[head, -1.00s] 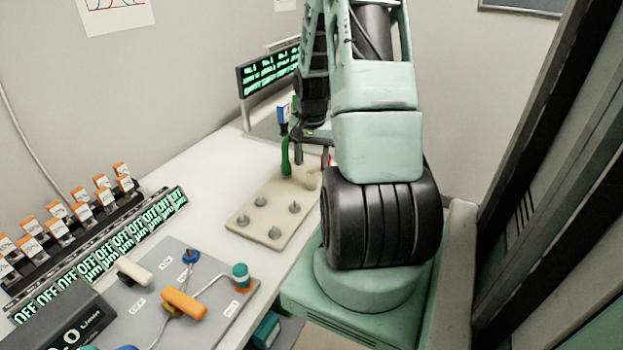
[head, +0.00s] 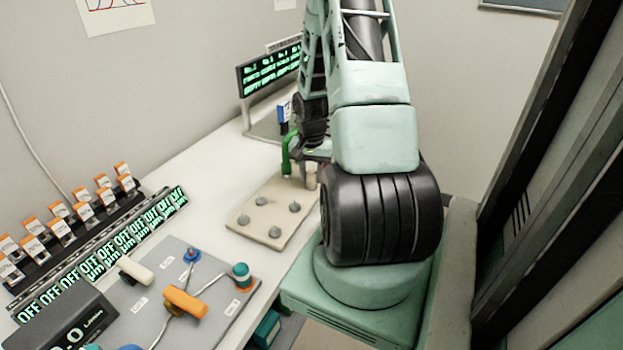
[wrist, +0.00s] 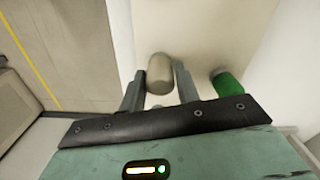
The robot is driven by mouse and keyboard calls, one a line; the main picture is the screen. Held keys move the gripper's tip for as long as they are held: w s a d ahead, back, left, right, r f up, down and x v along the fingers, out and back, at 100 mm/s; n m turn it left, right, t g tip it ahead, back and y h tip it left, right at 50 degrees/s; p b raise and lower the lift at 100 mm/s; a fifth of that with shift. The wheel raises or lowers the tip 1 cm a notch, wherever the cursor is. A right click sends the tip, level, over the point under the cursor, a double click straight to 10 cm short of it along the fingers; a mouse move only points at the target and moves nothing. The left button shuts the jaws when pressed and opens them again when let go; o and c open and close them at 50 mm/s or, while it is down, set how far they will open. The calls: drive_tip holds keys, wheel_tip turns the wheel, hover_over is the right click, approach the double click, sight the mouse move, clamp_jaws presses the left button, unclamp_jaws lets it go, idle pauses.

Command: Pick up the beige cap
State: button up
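The beige cap (wrist: 160,73) shows in the wrist view as a short, rounded cylinder between the tips of my two fingers. My gripper (wrist: 160,68) is open around it, with a finger close on each side. I cannot tell whether either finger touches it. In the head view the beige cap (head: 311,176) stands at the far right end of the beige board (head: 246,225), partly covered by my arm. My gripper (head: 303,165) is low beside it, its fingers mostly hidden.
A green piece (wrist: 228,84) stands just right of my gripper in the wrist view. Several grey knobs (head: 261,201) are on the board's near part. A grey panel (head: 225,305) with levers is nearer. The white table (head: 215,165) is clear left of the board.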

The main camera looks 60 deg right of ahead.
sight(311, 171)
drive_tip(key=shift+r, duration=0.1)
wheel_tip(311, 171, up, 10)
drive_tip(key=shift+f+b, duration=0.1)
drive_tip(key=shift+b, duration=0.2)
idle(0.3)
drive_tip(key=shift+r, duration=0.2)
drive_tip(key=shift+r+p, duration=2.15)
wheel_tip(311, 171, up, 3)
drive_tip(key=p, duration=0.3)
drive_tip(key=shift+a+f, duration=0.1)
idle(0.6)
